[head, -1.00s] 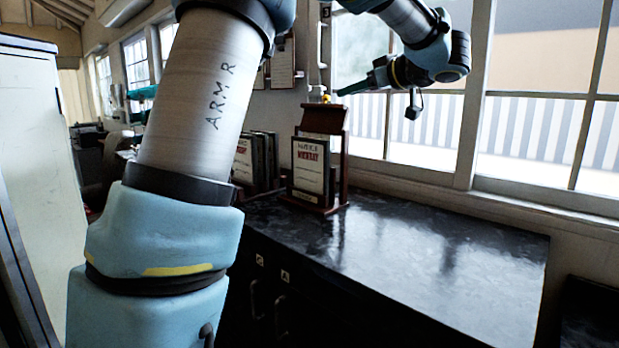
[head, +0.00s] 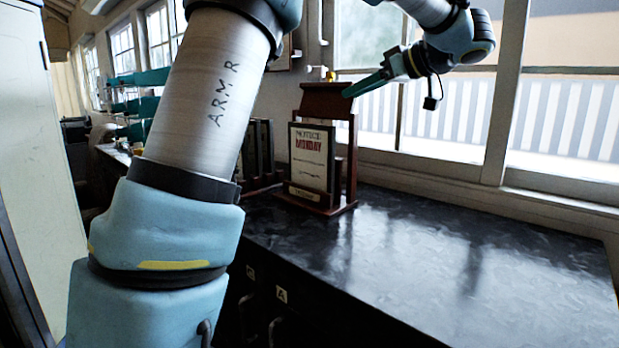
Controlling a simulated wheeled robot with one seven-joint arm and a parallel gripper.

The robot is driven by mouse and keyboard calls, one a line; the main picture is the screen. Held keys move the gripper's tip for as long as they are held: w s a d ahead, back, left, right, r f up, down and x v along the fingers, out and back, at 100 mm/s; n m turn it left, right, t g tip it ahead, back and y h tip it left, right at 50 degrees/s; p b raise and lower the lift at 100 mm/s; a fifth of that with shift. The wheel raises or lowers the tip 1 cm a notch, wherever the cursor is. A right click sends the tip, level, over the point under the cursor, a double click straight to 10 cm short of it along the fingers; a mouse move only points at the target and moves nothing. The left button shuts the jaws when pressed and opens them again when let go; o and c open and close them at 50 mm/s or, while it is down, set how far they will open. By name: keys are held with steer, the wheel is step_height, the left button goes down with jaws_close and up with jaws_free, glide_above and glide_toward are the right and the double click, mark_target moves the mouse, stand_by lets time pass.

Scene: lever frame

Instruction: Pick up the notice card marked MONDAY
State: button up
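The notice card marked MONDAY (head: 308,155) is a pale card with red lettering and a dark border. It stands upright in a dark wooden stand (head: 353,165) on the black counter. My gripper (head: 350,93) is in the air beside the top of the stand, up and to the right of the card, pointing left. Its teal fingers are seen edge-on, so whether they are apart does not show. I see nothing held in it.
The black counter (head: 460,260) is clear to the right of the stand. Other dark frames (head: 258,150) stand behind the card on its left, partly hidden by my arm. Windows (head: 450,110) line the wall behind. A pale cabinet (head: 30,190) is at the far left.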

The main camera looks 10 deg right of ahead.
steer(key=b, duration=0.5)
glide_toward(320, 126)
steer(key=p+x, duration=0.1)
steer(key=x, duration=0.4)
steer(key=p+x, duration=0.2)
steer(key=x, duration=0.2)
steer(key=shift+w, duration=0.55)
steer(key=shift+w+a+f, duration=0.2)
steer(key=shift+w+f, duration=0.05)
steer(key=shift+f, duration=0.05)
jaws_close()
stand_by(0.5)
